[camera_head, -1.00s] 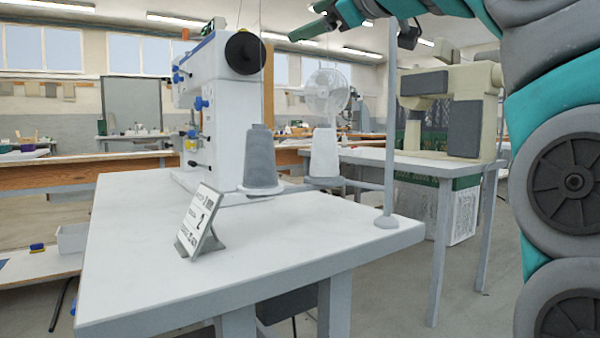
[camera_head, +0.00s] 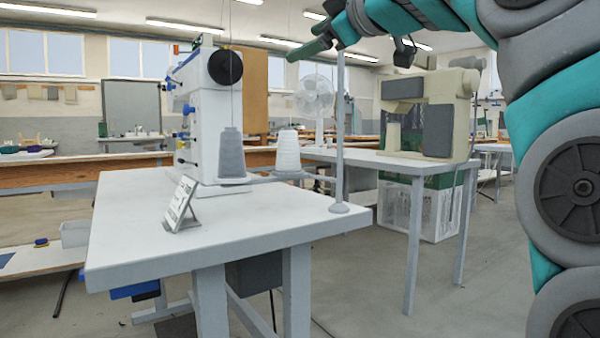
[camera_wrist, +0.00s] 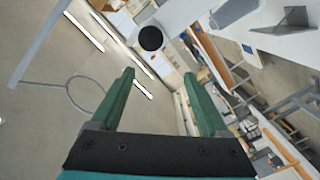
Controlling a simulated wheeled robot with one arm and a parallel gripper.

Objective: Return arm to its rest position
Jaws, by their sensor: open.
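My gripper (camera_wrist: 160,98) shows in the wrist view with its two green fingers spread apart and nothing between them. In the head view my gripper (camera_head: 322,35) is at the top, raised above the sewing table, with part of my teal and grey arm along the right side. The white table (camera_head: 200,240) with a sewing machine (camera_head: 205,130) stands below and to the left of it. The gripper is apart from both. The wrist view is tilted sideways.
A grey cone (camera_head: 230,155) and a white cone (camera_head: 287,152) stand by the machine, near a thin upright pole (camera_head: 339,120). A small sign (camera_head: 180,205) stands on the table. A second table (camera_head: 400,162) carries a beige machine (camera_head: 440,115). Floor at the lower right is clear.

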